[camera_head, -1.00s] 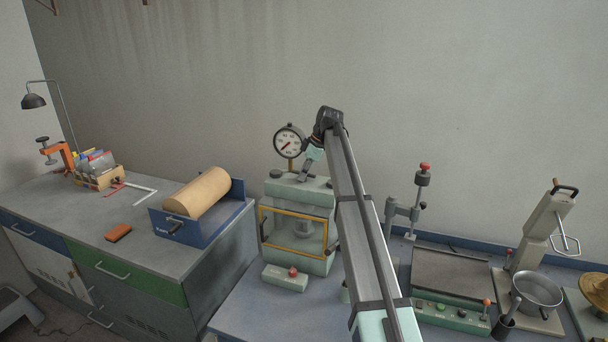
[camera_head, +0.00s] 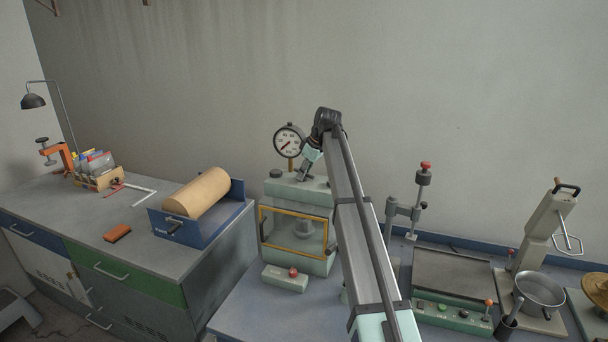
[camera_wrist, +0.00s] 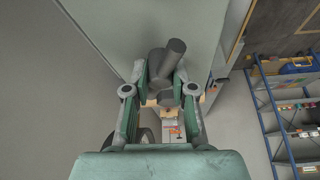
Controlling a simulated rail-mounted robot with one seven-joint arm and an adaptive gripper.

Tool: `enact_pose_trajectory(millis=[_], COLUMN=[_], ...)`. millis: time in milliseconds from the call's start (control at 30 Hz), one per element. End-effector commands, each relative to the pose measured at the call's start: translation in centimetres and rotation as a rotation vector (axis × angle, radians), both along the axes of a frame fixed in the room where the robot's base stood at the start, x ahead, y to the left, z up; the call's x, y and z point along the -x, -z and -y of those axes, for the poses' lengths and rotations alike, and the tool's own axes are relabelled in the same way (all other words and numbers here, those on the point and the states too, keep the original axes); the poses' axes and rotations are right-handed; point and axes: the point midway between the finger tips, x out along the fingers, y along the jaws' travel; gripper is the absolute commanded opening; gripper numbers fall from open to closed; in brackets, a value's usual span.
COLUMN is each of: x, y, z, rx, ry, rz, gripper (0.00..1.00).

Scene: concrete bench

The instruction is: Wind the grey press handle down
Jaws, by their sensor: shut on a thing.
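The green-grey press (camera_head: 297,232) with a yellow-framed window stands on the bench left of my arm in the head view. My gripper (camera_head: 304,172) is at the top of the press, just below the round gauge. In the wrist view the grey handle (camera_wrist: 168,62) shows as a short, thick, tilted cylinder between the fingertips. My gripper (camera_wrist: 162,88) is shut on it there. In the head view the handle is too small and too covered by my gripper to make out.
A round dial gauge (camera_head: 289,141) rises behind the press. A small box with a red knob (camera_head: 293,272) stands in front of it. A blue roller box (camera_head: 205,222) is to the left. A flat plate unit (camera_head: 452,272) and a steel pan (camera_head: 541,290) are to the right.

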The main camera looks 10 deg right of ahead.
Motion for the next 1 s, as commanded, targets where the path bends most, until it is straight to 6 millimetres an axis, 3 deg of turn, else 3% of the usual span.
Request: enact_pose_trajectory(millis=[1000], x=[-0.25], y=[-0.25], z=[-0.08], rx=[-0.002], ry=[0.358], rz=[0.008], gripper=[0.0])
